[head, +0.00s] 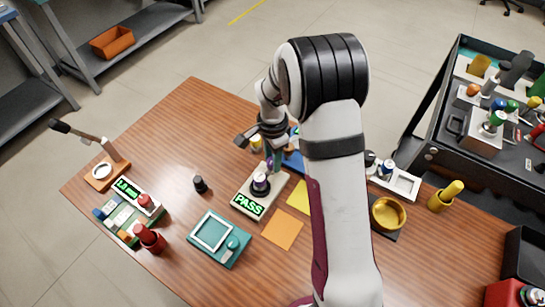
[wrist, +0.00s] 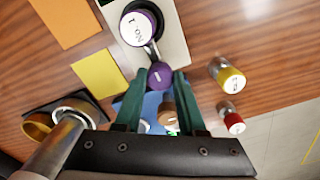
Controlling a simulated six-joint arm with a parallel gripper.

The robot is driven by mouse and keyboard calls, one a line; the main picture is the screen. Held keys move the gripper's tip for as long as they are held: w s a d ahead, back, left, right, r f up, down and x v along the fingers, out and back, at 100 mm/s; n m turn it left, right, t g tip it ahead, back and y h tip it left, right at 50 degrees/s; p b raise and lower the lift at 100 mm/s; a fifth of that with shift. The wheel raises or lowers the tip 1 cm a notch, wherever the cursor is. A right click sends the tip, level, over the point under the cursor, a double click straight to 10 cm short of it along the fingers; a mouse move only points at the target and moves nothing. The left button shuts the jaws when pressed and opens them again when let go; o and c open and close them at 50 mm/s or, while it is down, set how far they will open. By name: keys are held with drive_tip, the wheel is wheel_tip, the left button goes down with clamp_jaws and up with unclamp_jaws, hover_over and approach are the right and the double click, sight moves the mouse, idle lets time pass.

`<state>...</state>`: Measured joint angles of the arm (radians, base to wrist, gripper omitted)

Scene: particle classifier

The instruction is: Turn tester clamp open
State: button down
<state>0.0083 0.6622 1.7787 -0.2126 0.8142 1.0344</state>
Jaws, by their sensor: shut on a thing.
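The tester (head: 238,201) is a pale box with a green lit PASS display near the middle of the wooden table. A purple-capped jar (head: 261,181) sits upright on it; in the wrist view its white top (wrist: 137,28) carries a "No.1" mark. The clamp's dark lever runs beside the jar to a purple ball knob (wrist: 160,75). My gripper (wrist: 160,80), with green fingers, is shut on this knob at the tester's edge. In the head view my gripper (head: 271,160) is just behind the jar, and my arm partly hides the area.
A yellow mat (wrist: 100,77) and orange mat (head: 282,229) lie beside the tester. A teal device (head: 222,250) and a small black bottle (head: 200,184) stand left of it. In the wrist view, yellow-banded (wrist: 229,77) and red-banded (wrist: 232,122) jars are close to the right finger.

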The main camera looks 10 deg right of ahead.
drive_tip(key=n, duration=0.4)
drive_tip(key=shift+n, duration=0.4)
drive_tip(key=n, duration=0.4)
drive_tip(key=shift+n, duration=0.3)
drive_tip(key=n, duration=0.4)
drive_tip(key=shift+r+n, duration=0.1)
drive_tip(key=shift+n, duration=2.1)
drive_tip(key=c, duration=0.5)
unclamp_jaws()
